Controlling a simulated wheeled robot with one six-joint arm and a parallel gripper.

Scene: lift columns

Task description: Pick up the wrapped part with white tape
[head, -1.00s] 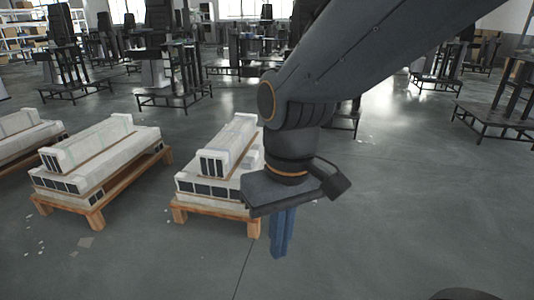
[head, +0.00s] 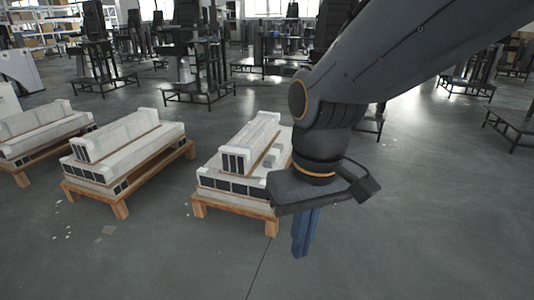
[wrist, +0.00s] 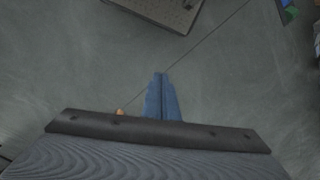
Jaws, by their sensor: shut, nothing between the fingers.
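Several long, pale wrapped parts lie stacked on low wooden pallets in the head view. The nearest stack (head: 243,158) is just left of my gripper, on its own pallet (head: 233,215). I cannot tell which part has white tape. My gripper (head: 302,255) is shut and empty, its blue fingers pointing down over bare floor in front of and right of that pallet. In the wrist view, the fingers (wrist: 161,78) are together above grey floor, and no wrapped part shows clearly.
Two more loaded pallets stand further left, the middle one (head: 122,208) and the far left one (head: 22,178). Dark metal stands (head: 198,90) fill the back. The floor (head: 420,220) at the right front is clear. Small scraps (head: 108,230) lie on the floor.

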